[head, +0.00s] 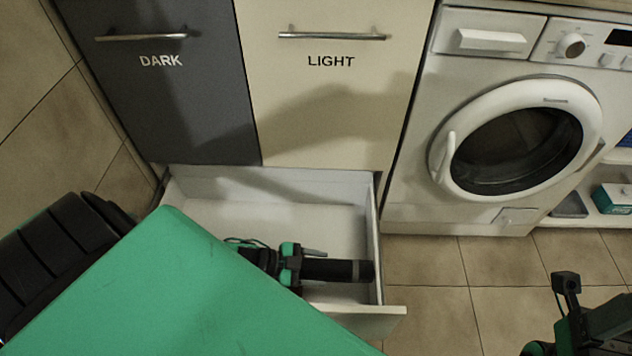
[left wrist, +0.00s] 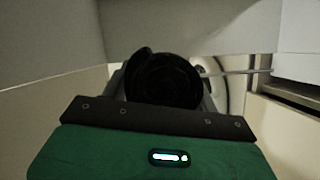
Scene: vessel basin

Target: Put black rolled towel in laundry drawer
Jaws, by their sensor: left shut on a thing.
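The black rolled towel (head: 338,270) lies sideways over the right part of the open white bottom drawer (head: 370,225), below the rim as far as I can see. My left gripper (head: 300,265) is shut on the towel near its left end. Whether the towel touches the drawer floor I cannot tell. In the left wrist view the towel's dark round end (left wrist: 163,80) shows just ahead of the gripper, with pale walls around. My right gripper (head: 590,335) is at the lower right corner, outside the drawer; its fingers are not clear.
Above the open drawer are a closed dark front marked DARK (head: 165,90) and a closed cream front marked LIGHT (head: 325,95). A washing machine (head: 410,205) with a shut round door stands to the right, then a shelf (head: 590,212). Tiled floor (head: 430,300) is free right of the drawer.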

